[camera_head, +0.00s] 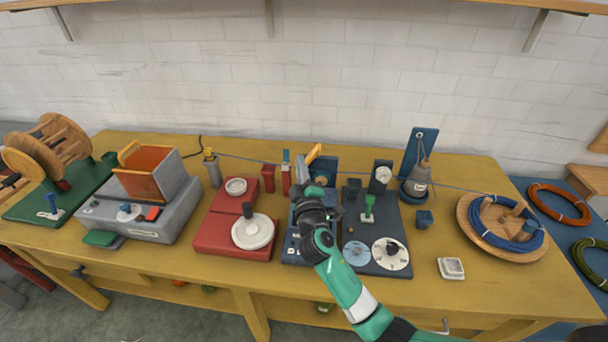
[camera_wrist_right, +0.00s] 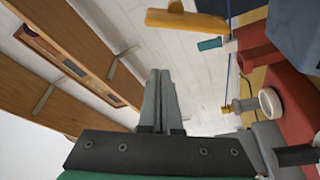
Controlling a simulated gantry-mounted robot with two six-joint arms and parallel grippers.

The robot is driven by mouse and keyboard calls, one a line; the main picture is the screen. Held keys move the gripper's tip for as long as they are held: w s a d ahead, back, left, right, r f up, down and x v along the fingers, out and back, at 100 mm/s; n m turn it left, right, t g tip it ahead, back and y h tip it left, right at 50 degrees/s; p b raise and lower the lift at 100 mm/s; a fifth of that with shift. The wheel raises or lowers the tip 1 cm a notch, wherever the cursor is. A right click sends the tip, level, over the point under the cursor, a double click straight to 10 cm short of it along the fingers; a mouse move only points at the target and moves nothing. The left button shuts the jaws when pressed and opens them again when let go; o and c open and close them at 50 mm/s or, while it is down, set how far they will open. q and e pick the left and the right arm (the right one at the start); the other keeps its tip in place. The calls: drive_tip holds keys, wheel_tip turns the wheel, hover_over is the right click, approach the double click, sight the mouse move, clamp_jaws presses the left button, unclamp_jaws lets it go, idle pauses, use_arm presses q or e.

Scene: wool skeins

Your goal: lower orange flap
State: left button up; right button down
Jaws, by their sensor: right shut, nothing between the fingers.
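A small orange flap (camera_head: 313,153) stands raised and tilted at the back of the dark blue unit in the middle of the table. In the right wrist view, it shows as a yellow-orange bar (camera_wrist_right: 187,19) near the top. My right gripper (camera_head: 300,165) is just to the left of the flap and close to it; I cannot tell whether they touch. Its grey fingers (camera_wrist_right: 160,75) are shut together with nothing between them. My right arm hides part of the blue unit (camera_head: 292,247). My left gripper is not in view.
A red unit with a white disc (camera_head: 253,232) lies left of the blue unit, and a dark panel with dials (camera_head: 376,262) lies right. A cord (camera_head: 245,158) runs behind the gripper. A grey box with an orange panel (camera_head: 150,172) stands farther left.

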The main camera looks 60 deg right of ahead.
sight(310, 158)
drive_tip(key=d, duration=0.2)
drive_tip(key=d+f+b, duration=0.1)
drive_tip(key=d, duration=0.2)
drive_tip(key=shift+d+f, duration=0.1)
drive_tip(key=shift+d, duration=0.1)
drive_tip(key=shift+w, duration=0.1)
